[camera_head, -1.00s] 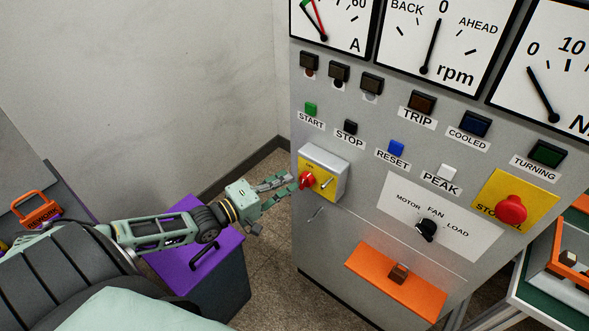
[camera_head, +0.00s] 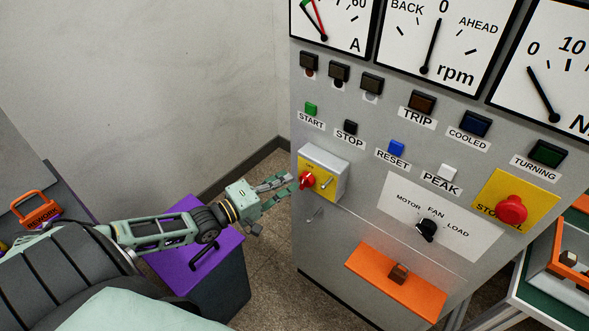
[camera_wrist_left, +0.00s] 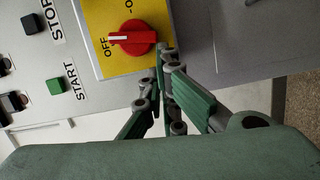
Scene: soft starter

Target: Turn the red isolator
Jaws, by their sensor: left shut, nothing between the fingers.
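The red isolator (camera_head: 307,181) is a red rotary knob on a yellow plate, on the front of a grey box (camera_head: 335,172) at the cabinet's left side. In the left wrist view the knob (camera_wrist_left: 133,38) shows a white pointer line directed at the OFF label (camera_wrist_left: 105,47). My left gripper (camera_head: 290,184) is at the left of the knob, beside it, fingers pointing towards it. In the left wrist view the shut fingers (camera_wrist_left: 164,92) lie just below the knob, with nothing between them; I cannot tell whether they touch it. My right gripper is not in view.
The grey cabinet (camera_head: 330,235) carries gauges, lamps, small buttons, a red stop button (camera_head: 511,209), a black selector (camera_head: 427,229) and an orange shelf (camera_head: 395,283). A purple-topped bin (camera_head: 222,250) stands under my left arm. Bare floor shows between bin and cabinet.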

